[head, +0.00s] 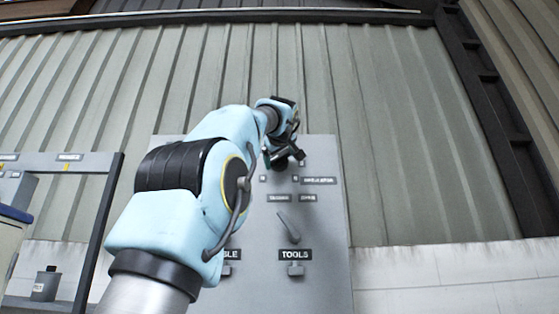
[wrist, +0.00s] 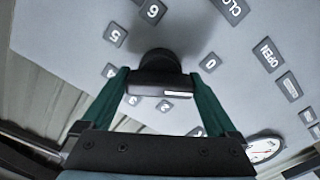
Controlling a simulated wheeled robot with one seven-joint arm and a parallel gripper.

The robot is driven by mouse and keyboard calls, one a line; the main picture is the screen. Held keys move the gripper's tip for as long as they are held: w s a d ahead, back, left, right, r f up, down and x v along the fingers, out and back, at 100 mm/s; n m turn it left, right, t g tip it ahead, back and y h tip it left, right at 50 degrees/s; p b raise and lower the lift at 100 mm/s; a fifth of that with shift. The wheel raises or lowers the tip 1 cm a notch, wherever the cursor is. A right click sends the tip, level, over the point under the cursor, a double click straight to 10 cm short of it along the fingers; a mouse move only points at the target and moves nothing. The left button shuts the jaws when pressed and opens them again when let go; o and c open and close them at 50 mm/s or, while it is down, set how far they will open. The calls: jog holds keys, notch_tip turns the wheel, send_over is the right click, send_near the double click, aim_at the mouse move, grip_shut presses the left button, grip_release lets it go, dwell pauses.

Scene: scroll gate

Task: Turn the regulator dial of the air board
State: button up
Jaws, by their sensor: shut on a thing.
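The grey air board (head: 325,240) stands upright against the wall in the head view. My gripper (wrist: 160,80) is at the board's upper part, its two green fingers closed on either side of the black regulator dial (wrist: 158,62). Number tags from 0 to 6 ring the dial on the board face. A white mark shows on the dial's near edge, between the fingers. In the head view my gripper (head: 285,160) and arm hide the dial and part of the board's left side.
A lever (head: 289,227) sticks out lower on the board, above a TOOLS tag (head: 295,255). A dark-framed rack (head: 100,215) stands left.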

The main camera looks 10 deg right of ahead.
jog(key=shift+n, duration=1.1)
jog(key=o, duration=1)
jog(key=shift+s+b, duration=0.5)
jog(key=shift+b, duration=0.05)
jog(key=s+a+b, duration=0.2)
jog(key=s+b, duration=0.2)
jog(key=s, duration=0.5)
jog(key=shift+s, duration=0.35)
